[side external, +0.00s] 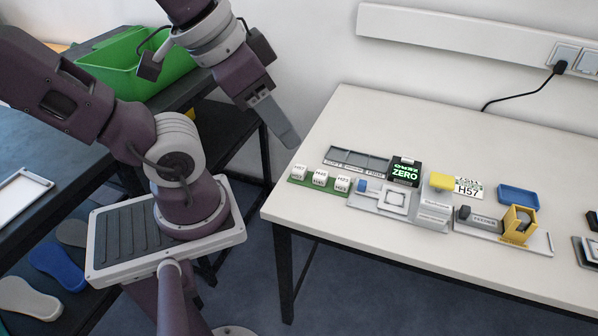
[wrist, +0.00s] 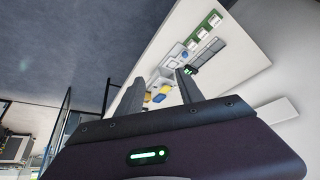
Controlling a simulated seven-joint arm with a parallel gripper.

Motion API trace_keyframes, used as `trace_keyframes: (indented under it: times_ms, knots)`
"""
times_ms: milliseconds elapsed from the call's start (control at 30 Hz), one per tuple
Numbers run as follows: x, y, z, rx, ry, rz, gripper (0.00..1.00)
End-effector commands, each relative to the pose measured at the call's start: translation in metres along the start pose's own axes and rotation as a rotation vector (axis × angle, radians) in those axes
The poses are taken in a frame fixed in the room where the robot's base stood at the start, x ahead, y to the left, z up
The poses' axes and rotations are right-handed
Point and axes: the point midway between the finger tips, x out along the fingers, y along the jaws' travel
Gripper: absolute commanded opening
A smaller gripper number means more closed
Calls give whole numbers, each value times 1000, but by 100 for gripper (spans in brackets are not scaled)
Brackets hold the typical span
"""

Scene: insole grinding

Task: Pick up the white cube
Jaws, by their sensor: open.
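Three small white cubes with dark lettering, a left one (side external: 299,171), a middle one (side external: 320,178) and a right one (side external: 342,184), sit in a row on a green holder (side external: 297,182). The holder is at the left part of the white table. The cubes also show small and far off near the top of the wrist view (wrist: 203,32). My gripper (side external: 290,138) is open and empty. It is in the air above and left of the cubes, near the table's left edge, apart from them. In the wrist view its two fingers (wrist: 160,81) stand apart.
A grey tray (side external: 357,160), a black ZERO display (side external: 405,172), a grey fixture (side external: 394,201) and a yellow block (side external: 441,181) stand right of the cubes. A yellow stand (side external: 518,226) and blue tray (side external: 518,196) lie farther right. The table's front strip (side external: 400,245) is clear.

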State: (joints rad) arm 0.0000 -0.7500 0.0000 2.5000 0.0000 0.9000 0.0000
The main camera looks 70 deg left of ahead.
Motion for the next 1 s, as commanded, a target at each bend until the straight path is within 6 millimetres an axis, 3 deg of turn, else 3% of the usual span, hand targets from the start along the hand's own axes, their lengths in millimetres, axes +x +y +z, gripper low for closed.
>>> trace_keyframes:
  times_ms: [233,367,500,600,700,800,900,1000]
  knots:
    - [1,-1,-1,-5,-4,-4,44]
    - [23,-20,-25,-88,-69,-67,44]
    - [82,-75,-60,-269,-198,-168,44]
    - [138,-125,-66,-410,-292,-210,44]
    - [196,-172,-50,-549,-373,-222,44]
    - [242,-203,-25,-665,-427,-212,44]
    - [270,-219,-5,-740,-455,-200,44]
    - [283,-224,5,-770,-464,-193,44]
